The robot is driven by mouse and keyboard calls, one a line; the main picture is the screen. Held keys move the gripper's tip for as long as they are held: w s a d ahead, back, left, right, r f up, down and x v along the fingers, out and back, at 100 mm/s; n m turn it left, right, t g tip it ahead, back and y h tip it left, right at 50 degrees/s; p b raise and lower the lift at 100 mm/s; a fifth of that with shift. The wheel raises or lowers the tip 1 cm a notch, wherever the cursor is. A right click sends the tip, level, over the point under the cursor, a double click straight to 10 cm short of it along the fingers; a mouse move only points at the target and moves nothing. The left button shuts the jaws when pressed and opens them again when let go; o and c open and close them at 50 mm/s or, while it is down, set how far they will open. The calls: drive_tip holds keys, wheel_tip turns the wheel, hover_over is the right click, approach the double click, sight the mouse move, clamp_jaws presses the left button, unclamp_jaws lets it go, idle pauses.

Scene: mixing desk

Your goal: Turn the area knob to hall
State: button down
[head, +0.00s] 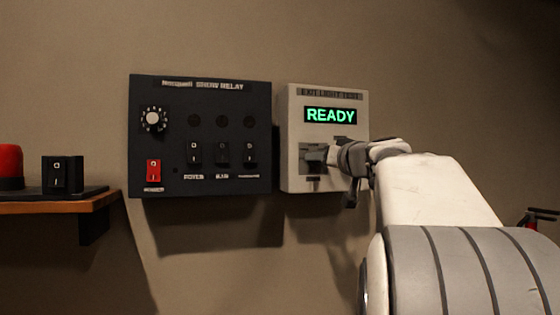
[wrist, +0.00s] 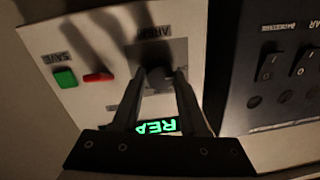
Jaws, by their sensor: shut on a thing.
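The area knob (wrist: 158,77) is a dark knob on a grey plate under an upside-down label that reads like AREA in the wrist view. It belongs to the light grey panel (head: 291,120) titled EXIT LIGHT TEST. My gripper (head: 328,157) is at the lower part of this panel in the head view. In the wrist view my gripper (wrist: 160,70) has one finger on each side of the knob and is shut on it. The fingers and shadow hide much of the knob, and I cannot read its setting. The green display (head: 331,116) reads READY.
A black relay panel (head: 180,95) with a dial and several switches hangs just left of the grey panel. A green button (wrist: 65,78) and a red control (wrist: 98,77) sit beside the knob plate. A wooden shelf (head: 60,207) is at the far left.

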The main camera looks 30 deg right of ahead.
drive_tip(key=shift+f, duration=0.1)
drive_tip(key=shift+m+b, duration=1.95)
drive_tip(key=shift+m, duration=2.35)
drive_tip(key=shift+c, duration=2.2)
unclamp_jaws()
drive_tip(key=shift+s, duration=0.1)
